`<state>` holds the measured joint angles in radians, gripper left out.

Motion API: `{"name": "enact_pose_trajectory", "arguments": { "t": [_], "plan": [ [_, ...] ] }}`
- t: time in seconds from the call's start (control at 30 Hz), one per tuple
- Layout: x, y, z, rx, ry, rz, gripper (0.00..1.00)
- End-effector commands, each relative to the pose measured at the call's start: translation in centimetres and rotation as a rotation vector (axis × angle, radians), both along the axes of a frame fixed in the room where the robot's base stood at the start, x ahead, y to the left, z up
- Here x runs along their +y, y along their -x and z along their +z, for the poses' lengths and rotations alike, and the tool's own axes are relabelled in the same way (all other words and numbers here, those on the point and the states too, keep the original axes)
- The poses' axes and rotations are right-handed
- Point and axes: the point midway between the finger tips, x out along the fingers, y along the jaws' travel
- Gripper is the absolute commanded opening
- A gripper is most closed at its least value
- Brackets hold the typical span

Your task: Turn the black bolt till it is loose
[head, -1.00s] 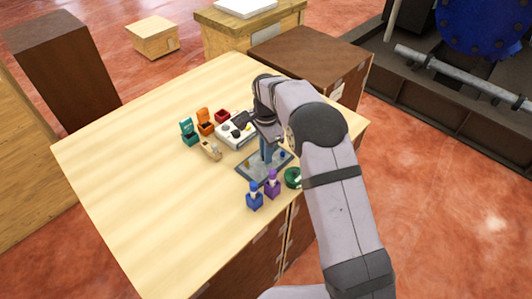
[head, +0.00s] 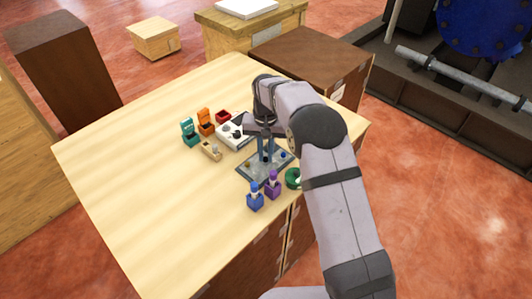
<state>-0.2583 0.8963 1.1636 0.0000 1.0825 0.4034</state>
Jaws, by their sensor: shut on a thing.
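My gripper (head: 265,154) points straight down over a grey-blue plate (head: 262,174) on the table. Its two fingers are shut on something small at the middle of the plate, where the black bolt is. The bolt itself is mostly hidden between the fingertips, so I cannot tell how far it stands out of the plate. A blue bolt (head: 283,155) stands near the plate's right corner and a yellowish one (head: 247,165) near its left corner.
A white device (head: 233,131) with dark knobs stands behind the plate. Teal (head: 190,132), orange (head: 206,122) and red (head: 222,117) boxes are at the back left. Blue (head: 255,197) and purple (head: 272,184) dispensers and a green round thing (head: 292,178) stand in front. The table's left side is clear.

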Motion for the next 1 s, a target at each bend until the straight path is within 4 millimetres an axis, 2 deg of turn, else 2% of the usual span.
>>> {"name": "enact_pose_trajectory", "arguments": {
  "t": [0.6,1.0],
  "plan": [
    [0.27,-0.08,0.18,-0.004,-0.001,0.579,0.00],
    [0.35,-0.05,0.20,-0.005,0.000,0.834,0.00]
  ]
}}
